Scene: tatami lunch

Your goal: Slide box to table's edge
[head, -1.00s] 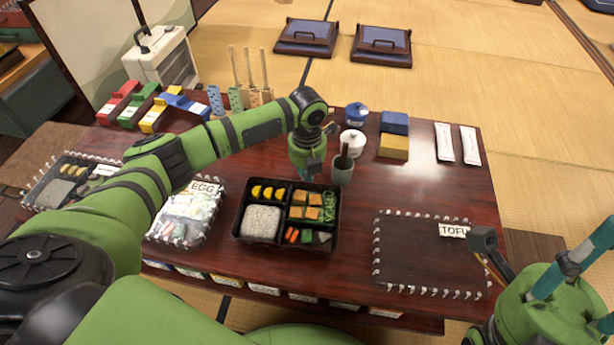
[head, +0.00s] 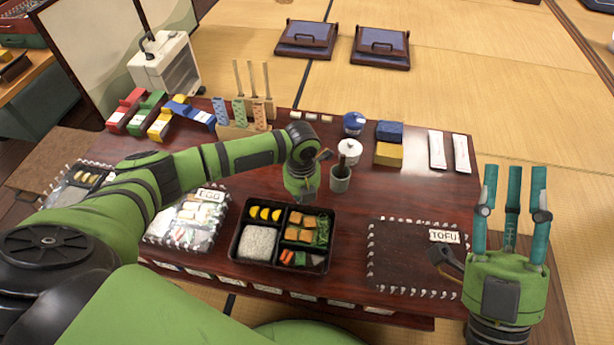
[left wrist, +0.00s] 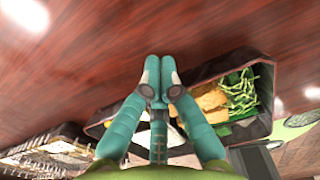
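The black lunch box (head: 236,222) lies open-topped near the table's near edge, with rice, yellow slices, orange pieces and greens in its compartments. In the left wrist view its dark wall (left wrist: 262,75) shows behind my fingers. My left gripper (head: 300,200) is at the middle of the box's far side, pointing down. In the left wrist view my left fingertips (left wrist: 158,72) are together with nothing between them; whether they touch the box is unclear. My right gripper (head: 513,185) is open and empty, fingers up, beyond the table's right end.
The table (head: 400,200) also holds a grey cup (head: 341,180), a white pot (head: 349,151), a blue pot (head: 353,123) and yellow and blue blocks (head: 388,154). An EGG pack (head: 187,222) lies left of the box; a dark TOFU mat (head: 405,265) lies right.

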